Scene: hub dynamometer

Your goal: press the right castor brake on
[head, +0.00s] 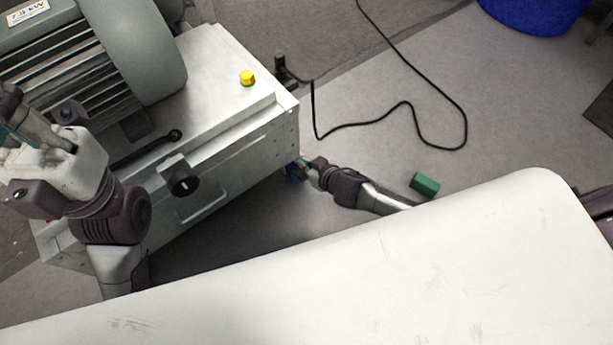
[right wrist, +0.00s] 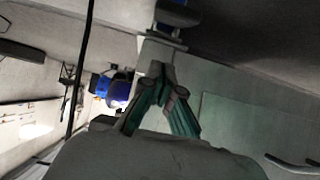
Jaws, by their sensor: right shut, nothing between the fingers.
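The cart (head: 226,150) stands at the left in the head view. Its right castor (head: 292,174) shows as a small blue patch under the near right corner. My right gripper (head: 303,167) is at that corner, close beside the castor. In the right wrist view its teal fingers (right wrist: 160,82) are shut with nothing between them. A dark bluish castor (right wrist: 176,14) shows beyond the fingertips there. I cannot make out the brake lever's position or any contact with it. My left gripper (head: 22,128) is at the left edge in the head view, its fingertips partly cut off.
The cart carries a large motor (head: 70,75), a yellow button (head: 247,78) and a front handle (head: 203,207). A black cable (head: 408,103) lies on the floor to the right. A green block (head: 425,184) lies near my right arm. A blue tub (head: 535,12) stands far right.

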